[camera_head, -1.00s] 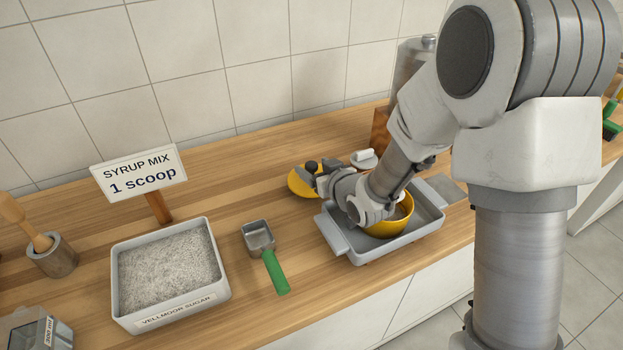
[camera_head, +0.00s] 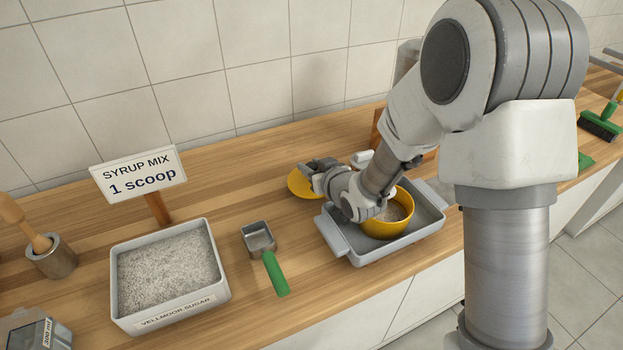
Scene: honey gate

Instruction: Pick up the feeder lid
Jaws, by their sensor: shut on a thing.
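The feeder lid (camera_head: 299,186) is a round yellow disc on the wooden counter, left of the grey tray. My gripper (camera_head: 312,172) is over the lid and shut on it. The fingers cover the top of the lid, including its knob, so the exact grip is hidden. The lid looks flat and at or very near the counter; I cannot tell whether there is a gap beneath it.
A metal scoop with a green handle (camera_head: 275,273) lies left of the tray. A sugar bin (camera_head: 220,288) and a syrup mix sign (camera_head: 139,174) stand farther left. A small white object (camera_head: 362,158) is behind my wrist. Bare counter lies between scoop and lid.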

